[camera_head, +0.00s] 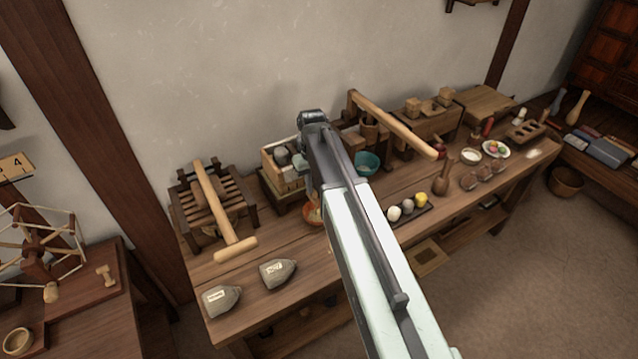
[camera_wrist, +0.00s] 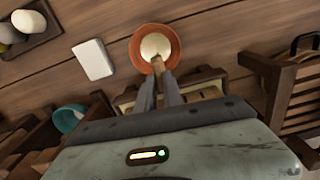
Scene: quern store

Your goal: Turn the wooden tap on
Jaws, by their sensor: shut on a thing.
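In the wrist view my gripper (camera_wrist: 158,77) is closed on a small brown wooden piece (camera_wrist: 158,64), which appears to be the tap's handle. Its tip shows just beyond my fingertips, over the near part of an orange bowl (camera_wrist: 137,52) with a pale, cream inside. Most of the tap is hidden by my fingers and wrist, so I cannot tell how far it is turned. In the head view the bowl (camera_head: 311,216) shows partly beside my arm, in front of a wooden stand (camera_head: 284,193). My arm hides the tap and fingertips there.
A slatted wooden press with a long handle (camera_head: 208,187) stands left of the stand. A teal bowl (camera_head: 368,163) and a tray of egg-like balls (camera_head: 407,207) are right of my arm. A white card (camera_wrist: 93,60) lies near the orange bowl.

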